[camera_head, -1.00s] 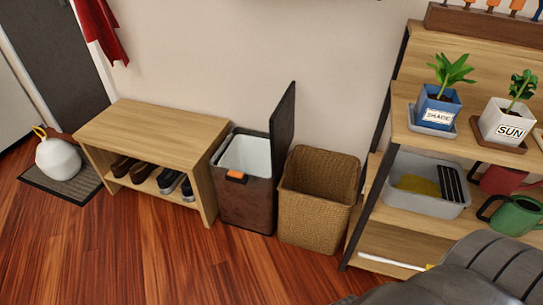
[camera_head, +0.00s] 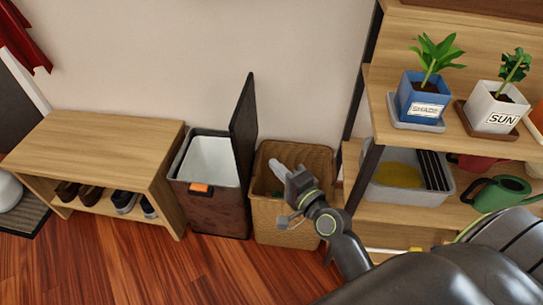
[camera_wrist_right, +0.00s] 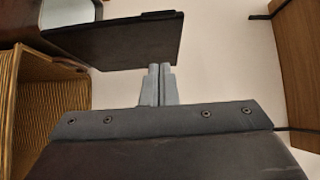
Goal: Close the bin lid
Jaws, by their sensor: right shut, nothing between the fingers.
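The dark brown bin (camera_head: 215,207) stands on the floor with a white liner inside and an orange tab (camera_head: 200,189) on its front. Its dark lid (camera_head: 243,127) stands open, upright on the bin's right side. My right gripper (camera_head: 277,168) is shut and empty, over the wicker basket to the right of the lid. In the right wrist view the lid (camera_wrist_right: 130,40) lies just beyond the shut fingertips (camera_wrist_right: 160,70); I cannot tell whether they touch it. My left gripper is not in view.
The wicker basket (camera_head: 290,222) stands right of the bin, under my right arm. A wooden shoe bench (camera_head: 100,140) is close on the left. The shelf unit on the right holds potted plants, a grey tub (camera_head: 410,195) and a green watering can (camera_head: 497,193).

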